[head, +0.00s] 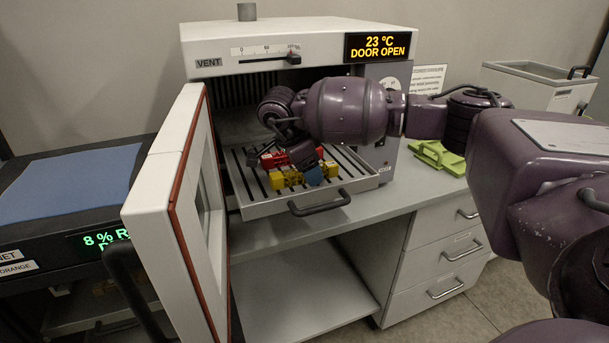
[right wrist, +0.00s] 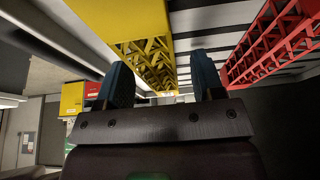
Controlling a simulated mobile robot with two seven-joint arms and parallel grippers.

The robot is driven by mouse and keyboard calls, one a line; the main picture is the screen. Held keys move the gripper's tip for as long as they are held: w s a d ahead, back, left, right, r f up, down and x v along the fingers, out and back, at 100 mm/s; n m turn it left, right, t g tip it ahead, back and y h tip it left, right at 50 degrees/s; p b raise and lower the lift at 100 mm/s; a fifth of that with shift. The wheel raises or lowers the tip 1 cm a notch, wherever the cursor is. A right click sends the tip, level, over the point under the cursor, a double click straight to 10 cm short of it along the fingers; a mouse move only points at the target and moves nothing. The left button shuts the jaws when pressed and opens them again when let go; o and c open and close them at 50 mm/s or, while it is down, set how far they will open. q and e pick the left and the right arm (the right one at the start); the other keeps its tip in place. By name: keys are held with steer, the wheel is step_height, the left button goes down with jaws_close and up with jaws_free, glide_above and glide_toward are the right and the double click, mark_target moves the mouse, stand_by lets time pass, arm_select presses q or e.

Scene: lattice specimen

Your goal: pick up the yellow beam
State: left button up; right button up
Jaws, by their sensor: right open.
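The yellow beam (head: 287,178) is a lattice bar lying on the slotted tray pulled out of the open oven. My right gripper (head: 314,173) is low over the tray at the beam's right part, its blue fingertip covering some of it. In the right wrist view, the yellow beam (right wrist: 155,66) runs away between the two blue fingers of my right gripper (right wrist: 160,82). The fingers are apart, with gaps beside the beam; how deep it sits between them I cannot tell. My left gripper is out of view.
A red beam (head: 272,160) lies on the tray (head: 351,190) just behind the yellow one; it also shows at right in the right wrist view (right wrist: 270,45). The open oven door (head: 165,215) stands at left. Green pieces (head: 438,157) lie on the bench at right.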

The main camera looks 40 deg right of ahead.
steer(key=c, duration=1.1)
